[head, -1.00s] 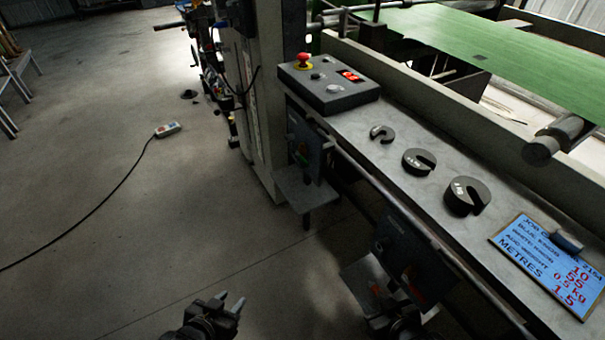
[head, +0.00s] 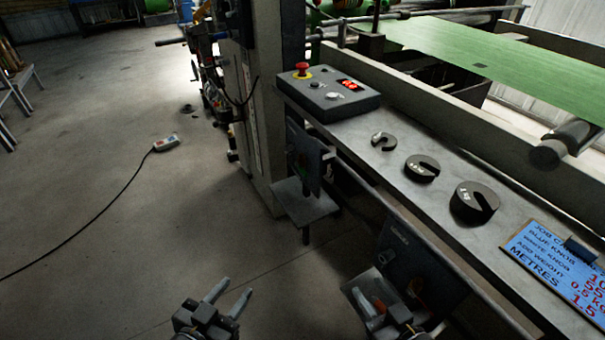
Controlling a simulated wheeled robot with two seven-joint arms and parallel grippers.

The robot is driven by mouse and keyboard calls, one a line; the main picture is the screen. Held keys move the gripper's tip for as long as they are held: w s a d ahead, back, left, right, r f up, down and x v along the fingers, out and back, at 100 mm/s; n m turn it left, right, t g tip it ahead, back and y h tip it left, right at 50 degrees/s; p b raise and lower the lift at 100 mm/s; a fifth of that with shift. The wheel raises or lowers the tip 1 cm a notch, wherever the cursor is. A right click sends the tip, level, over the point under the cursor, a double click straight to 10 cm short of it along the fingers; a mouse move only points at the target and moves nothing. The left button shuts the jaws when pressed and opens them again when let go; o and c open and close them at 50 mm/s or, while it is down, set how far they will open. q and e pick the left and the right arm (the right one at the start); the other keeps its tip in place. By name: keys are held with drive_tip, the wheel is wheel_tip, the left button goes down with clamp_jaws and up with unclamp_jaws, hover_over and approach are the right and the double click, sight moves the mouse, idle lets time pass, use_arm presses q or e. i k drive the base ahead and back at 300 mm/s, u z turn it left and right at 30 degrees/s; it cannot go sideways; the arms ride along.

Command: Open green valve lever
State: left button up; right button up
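A second dark panel (head: 408,262) stands nearer, with orange-red parts by my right gripper. My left gripper (head: 233,296) is open and empty at the bottom, over the floor and apart from the machine. My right gripper (head: 385,308) is in front of the nearer panel, its fingers apart; I cannot tell whether it touches anything.
The control box (head: 328,92) has a red button and a red display. Several black slotted weights (head: 422,168) and a blue job card (head: 560,268) lie on the ledge. A grey shelf (head: 304,204) juts out. A cable with a switch box (head: 166,143) lies on the open floor at left.

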sight(304, 171)
drive_tip(key=k, duration=1.25)
drive_tip(key=u, duration=0.75)
drive_tip(key=i, duration=1.2)
drive_tip(key=z, duration=0.3)
drive_tip(key=i, duration=1)
drive_tip(key=z, duration=0.75)
